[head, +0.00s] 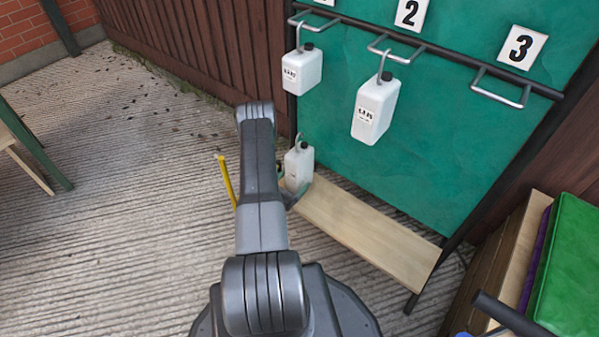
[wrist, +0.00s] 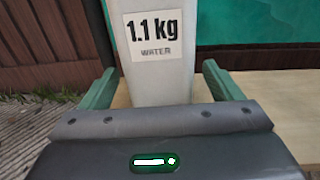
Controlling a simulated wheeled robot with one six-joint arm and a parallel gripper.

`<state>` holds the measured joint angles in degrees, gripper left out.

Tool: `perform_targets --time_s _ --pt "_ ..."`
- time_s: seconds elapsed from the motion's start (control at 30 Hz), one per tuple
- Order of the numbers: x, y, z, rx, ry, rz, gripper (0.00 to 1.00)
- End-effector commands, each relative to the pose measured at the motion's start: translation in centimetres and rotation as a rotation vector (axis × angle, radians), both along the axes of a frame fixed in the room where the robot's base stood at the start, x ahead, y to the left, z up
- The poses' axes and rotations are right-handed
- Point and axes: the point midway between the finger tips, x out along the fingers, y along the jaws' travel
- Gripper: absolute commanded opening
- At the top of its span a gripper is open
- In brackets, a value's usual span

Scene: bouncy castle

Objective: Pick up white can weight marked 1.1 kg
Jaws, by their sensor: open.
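The white can weight marked 1.1 kg (wrist: 158,40) fills the upper middle of the wrist view, upright, its label facing me. In the head view a white can (head: 299,168) with a dark cap and a hook stands at the left end of the low wooden shelf (head: 370,234). My gripper (wrist: 160,75) is open, with one green finger on each side of the can. A gap shows between each finger and the can. In the head view my own arm hides most of the gripper.
Two other white cans, a left one (head: 303,73) and a right one (head: 374,110), hang from metal hooks on the green board (head: 440,150) above the shelf. A brown fence (head: 190,45) stands behind. A green pad (head: 568,265) lies at the right. Paved ground at left is open.

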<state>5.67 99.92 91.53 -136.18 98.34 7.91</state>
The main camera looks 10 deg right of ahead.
Motion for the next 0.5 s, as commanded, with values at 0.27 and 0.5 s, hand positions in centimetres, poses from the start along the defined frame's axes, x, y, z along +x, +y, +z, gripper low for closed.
perform_targets --time_s 0.27,0.5 --pt "1.21 -1.4 0.02 0.001 0.001 0.001 0.85" --pt "1.17 -1.37 0.05 0.001 0.001 0.001 0.66"
